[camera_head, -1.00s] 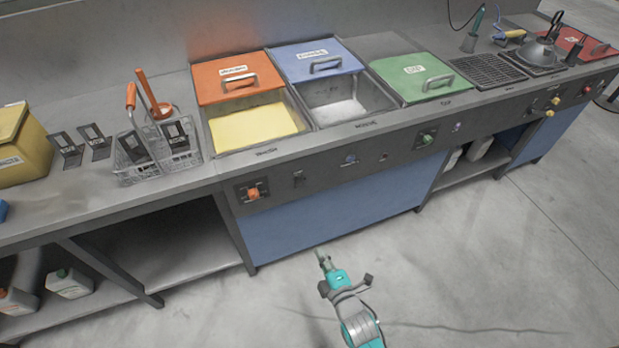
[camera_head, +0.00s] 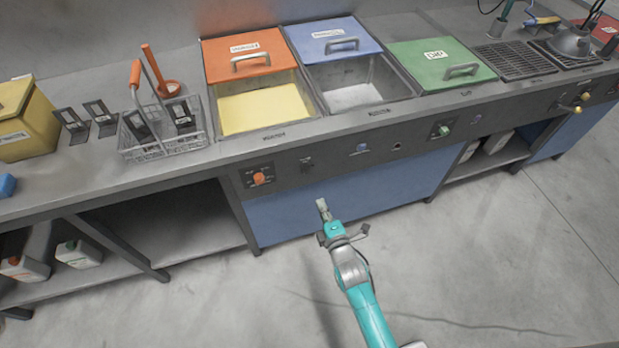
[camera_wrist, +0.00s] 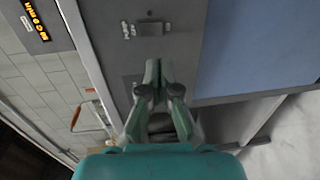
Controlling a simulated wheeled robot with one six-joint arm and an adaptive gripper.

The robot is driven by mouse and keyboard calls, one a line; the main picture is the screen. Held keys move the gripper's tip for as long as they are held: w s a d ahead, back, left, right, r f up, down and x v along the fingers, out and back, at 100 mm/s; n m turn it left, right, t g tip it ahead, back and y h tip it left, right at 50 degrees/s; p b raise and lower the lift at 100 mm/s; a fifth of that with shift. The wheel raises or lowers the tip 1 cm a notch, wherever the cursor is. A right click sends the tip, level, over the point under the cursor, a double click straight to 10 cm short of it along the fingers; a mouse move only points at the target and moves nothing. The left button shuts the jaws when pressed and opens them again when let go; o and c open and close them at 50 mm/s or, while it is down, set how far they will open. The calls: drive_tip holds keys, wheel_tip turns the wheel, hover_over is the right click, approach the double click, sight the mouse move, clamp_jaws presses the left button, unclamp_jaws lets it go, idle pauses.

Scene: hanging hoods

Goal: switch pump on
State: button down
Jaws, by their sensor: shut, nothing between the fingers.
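A control panel (camera_head: 345,160) runs along the bench front. It carries an orange knob (camera_head: 259,178), a small dark switch (camera_head: 307,163) to the knob's right, a blue knob (camera_head: 362,149) and a green knob (camera_head: 441,131). The panel labels are too small to read, so I cannot tell which control is the pump's. My gripper (camera_head: 322,205) is shut and empty, in front of the blue lower panel, below the dark switch. In the wrist view, my shut fingers (camera_wrist: 157,66) point toward a small grey fitting (camera_wrist: 150,29) on the panel, apart from it in the picture. My fingers and wrist hide the panel behind them.
An open orange-lidded basin (camera_head: 258,112) with yellow contents and a blue-lidded basin (camera_head: 355,97) sit above the panel. A wire basket (camera_head: 160,140) stands left of them. Open shelves (camera_head: 170,235) lie below the bench. The floor in front is clear.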

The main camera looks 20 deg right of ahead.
sight(307, 173)
drive_tip(key=w, duration=0.4)
drive_tip(key=w+f, duration=0.1)
drive_tip(key=w, duration=0.7)
drive_tip(key=shift+w+f, duration=0.1)
drive_tip(key=shift+f, duration=0.15)
